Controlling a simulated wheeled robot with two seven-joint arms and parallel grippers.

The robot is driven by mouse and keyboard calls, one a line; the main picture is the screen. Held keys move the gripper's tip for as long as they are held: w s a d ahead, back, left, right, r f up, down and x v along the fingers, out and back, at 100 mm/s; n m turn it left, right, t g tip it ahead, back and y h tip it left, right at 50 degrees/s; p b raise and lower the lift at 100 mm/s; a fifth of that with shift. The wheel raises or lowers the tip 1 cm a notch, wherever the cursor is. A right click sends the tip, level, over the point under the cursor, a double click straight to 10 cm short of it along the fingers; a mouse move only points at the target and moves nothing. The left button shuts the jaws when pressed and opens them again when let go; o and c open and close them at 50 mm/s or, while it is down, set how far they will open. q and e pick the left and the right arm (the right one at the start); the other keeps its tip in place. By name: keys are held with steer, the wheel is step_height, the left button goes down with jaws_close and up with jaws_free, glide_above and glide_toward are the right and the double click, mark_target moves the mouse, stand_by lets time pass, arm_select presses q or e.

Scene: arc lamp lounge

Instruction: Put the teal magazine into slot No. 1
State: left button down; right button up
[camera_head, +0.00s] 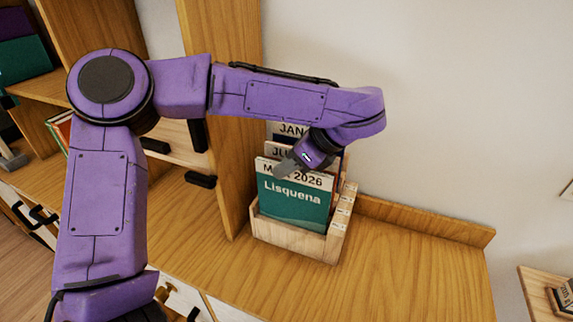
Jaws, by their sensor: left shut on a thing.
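The teal magazine (290,205), marked "Lisquena" under a white strip ending in "2026", stands upright at the front of a light wooden rack (292,240). Its lower edge is behind the rack's front wall. My left gripper (283,168) is at the magazine's top edge, shut on it, and covers part of the white strip. Other magazines (287,130) with "JAN" and "JU" headings stand behind it, partly hidden by my left arm. Small white labels (345,212) run along the rack's right side, too small to read. My right gripper is not in view.
The rack stands on a wooden cabinet top (400,270), close to an upright wooden panel (230,150) on its left. A low back ledge (425,220) runs along the wall. The top is clear to the right. Shelves with books (22,58) are at far left.

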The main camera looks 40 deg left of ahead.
arm_select(q)
steer(key=shift+f+b, duration=0.5)
steer(key=shift+f, duration=0.1)
steer(key=shift+r, duration=0.25)
steer(key=shift+r+p, duration=2.5)
steer(key=shift+r, duration=1.1)
steer(key=shift+f, duration=0.1)
steer(key=shift+b, duration=0.4)
